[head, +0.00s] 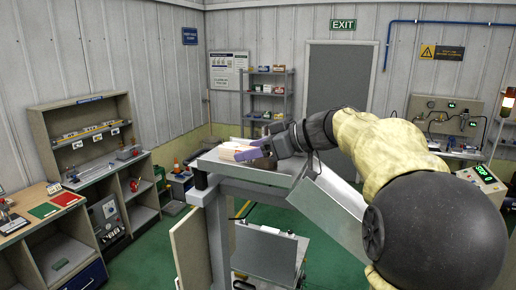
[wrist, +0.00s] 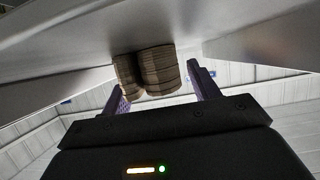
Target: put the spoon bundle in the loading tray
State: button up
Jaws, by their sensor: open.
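My gripper (head: 252,149) is open, its purple fingers reaching over the pale metal worktop at the centre of the head view. The spoon bundle (wrist: 150,72) shows in the wrist view as brown, layered wooden ends lying between the two fingers (wrist: 160,88), with a gap on the right side. In the head view pale wooden pieces (head: 232,151) show beside the fingers, and the fingers partly hide them. The metal surface with a raised edge (head: 222,166) looks like the loading tray, but I cannot tell its bounds.
A slanted metal panel (head: 328,207) lies below my arm. A wheeled cart (head: 266,254) stands under the worktop. Wooden shelving (head: 92,150) is on the left, a grey rack (head: 268,98) at the back.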

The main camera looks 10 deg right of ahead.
jog(key=shift+r, duration=0.15)
jog(key=shift+s+d, duration=0.15)
jog(key=shift+d, duration=0.15)
jog(key=b+v, duration=0.4)
jog(key=v, duration=0.7)
jog(key=shift+s+r, duration=0.15)
jog(key=shift+s, duration=0.05)
